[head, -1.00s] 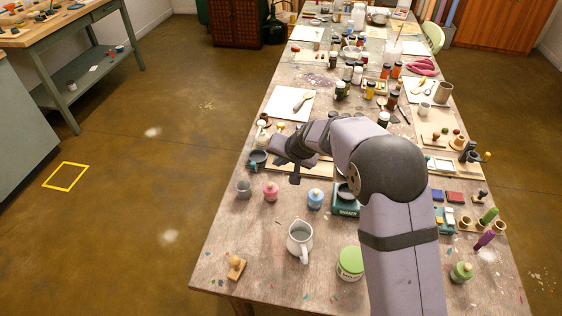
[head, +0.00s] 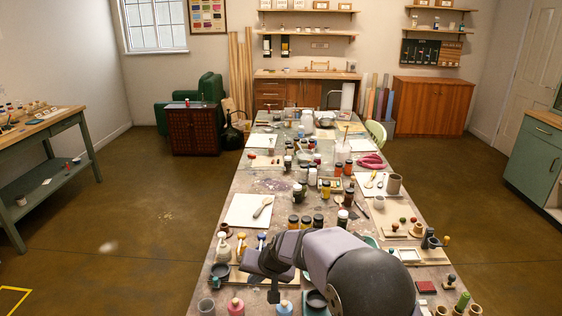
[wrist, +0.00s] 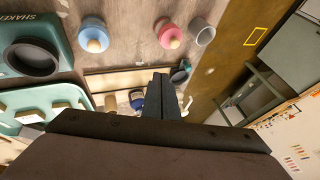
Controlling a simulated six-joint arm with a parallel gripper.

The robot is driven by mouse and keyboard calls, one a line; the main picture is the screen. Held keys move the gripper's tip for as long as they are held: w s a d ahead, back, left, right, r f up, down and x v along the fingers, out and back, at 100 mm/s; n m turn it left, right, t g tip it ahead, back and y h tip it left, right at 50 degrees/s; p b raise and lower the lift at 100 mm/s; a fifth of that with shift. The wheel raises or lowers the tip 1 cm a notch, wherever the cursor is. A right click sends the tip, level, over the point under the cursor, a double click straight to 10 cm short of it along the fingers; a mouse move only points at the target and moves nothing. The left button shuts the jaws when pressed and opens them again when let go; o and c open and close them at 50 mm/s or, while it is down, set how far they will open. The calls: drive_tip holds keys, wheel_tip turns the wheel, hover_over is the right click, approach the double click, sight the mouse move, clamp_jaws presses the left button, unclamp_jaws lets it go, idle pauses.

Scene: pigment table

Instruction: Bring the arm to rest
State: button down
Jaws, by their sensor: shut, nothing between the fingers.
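My gripper (head: 273,292) hangs over the near left part of the long table (head: 235,190), in front of a wooden board with small items. In the head view its tip shows above and between the pink bottle (head: 236,306) and the blue bottle (head: 284,307). In the wrist view my gripper (wrist: 162,95) has its dark fingers together, with nothing seen between them. The pink bottle (wrist: 171,37) and the pale blue bottle (wrist: 93,36) stand apart from the fingers. My forearm hides part of the table's near right.
A dark mortar-like cup (head: 220,270) stands left of my gripper. A teal shaker device (wrist: 62,55) is at the wrist view's upper left. Several jars (head: 318,221) crowd the table beyond my arm. Floor (head: 150,215) left of the table is clear.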

drive_tip(key=s+d+g+h+p, duration=0.1)
drive_tip(key=s+d+g+h, duration=0.1)
drive_tip(key=s+d, duration=1)
drive_tip(key=s+d+r+g+h+p, duration=0.1)
drive_tip(key=s+d+g+h, duration=0.1)
drive_tip(key=s+d, duration=1)
drive_tip(key=s, duration=0.6)
drive_tip(key=shift+d+r+n+g, duration=0.15)
drive_tip(key=shift+d+n+g, duration=0.15)
drive_tip(key=shift+g, duration=0.1)
drive_tip(key=c, duration=2.4)
unclamp_jaws()
drive_tip(key=shift+a, duration=0.1)
drive_tip(key=shift+c, duration=0.2)
